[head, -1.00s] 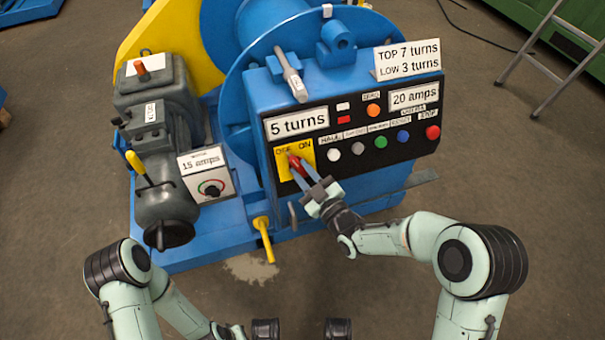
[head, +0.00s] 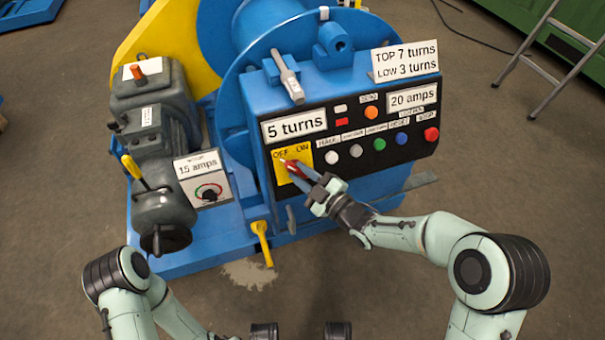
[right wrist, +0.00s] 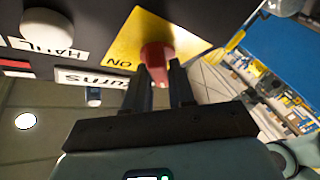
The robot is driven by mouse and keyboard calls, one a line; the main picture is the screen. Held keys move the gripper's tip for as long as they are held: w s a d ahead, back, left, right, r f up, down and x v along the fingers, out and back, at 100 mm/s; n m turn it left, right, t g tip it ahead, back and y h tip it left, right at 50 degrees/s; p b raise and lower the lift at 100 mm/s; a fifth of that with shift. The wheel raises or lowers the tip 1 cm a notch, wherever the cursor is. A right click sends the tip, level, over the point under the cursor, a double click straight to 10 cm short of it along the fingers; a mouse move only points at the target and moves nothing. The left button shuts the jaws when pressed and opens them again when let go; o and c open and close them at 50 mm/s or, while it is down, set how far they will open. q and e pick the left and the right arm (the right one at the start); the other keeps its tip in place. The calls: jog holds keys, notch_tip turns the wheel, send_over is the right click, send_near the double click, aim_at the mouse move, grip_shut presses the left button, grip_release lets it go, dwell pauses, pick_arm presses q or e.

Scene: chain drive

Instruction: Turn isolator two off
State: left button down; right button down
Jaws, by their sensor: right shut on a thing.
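The isolator is a yellow plate (head: 283,178) marked OFF at its left and ON at its right, at the left end of the black control panel. Its red handle (head: 292,170) slants across the plate. My right gripper (head: 300,174) is shut on this handle, coming in from the lower right. In the right wrist view the red handle (right wrist: 155,58) sits between the two dark fingers (right wrist: 160,85), with the ON label beside it. No number shows on the isolator. My left arm shows at the lower left, but its gripper cannot be seen.
Several round buttons, including a red one (head: 431,134), line the panel right of the isolator. A yellow lever (head: 262,243) sticks out below it. A grey motor box (head: 204,181) with a black knob stands left. Bare floor lies in front.

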jog(key=c, duration=1)
grip_release()
jog(key=shift+c, duration=0.2)
jog(key=shift+d, duration=0.1)
pick_arm(q)
jog(key=shift+t, duration=0.8)
jog(key=w+r, duration=0.1)
jog(key=w+r+p, duration=0.1)
jog(key=w, duration=0.1)
jog(key=w+r+p, duration=0.1)
jog(key=shift+w+d, duration=0.2)
jog(key=shift+d, duration=0.1)
pick_arm(e)
jog(key=v, duration=1.3)
jog(key=shift+s, duration=0.2)
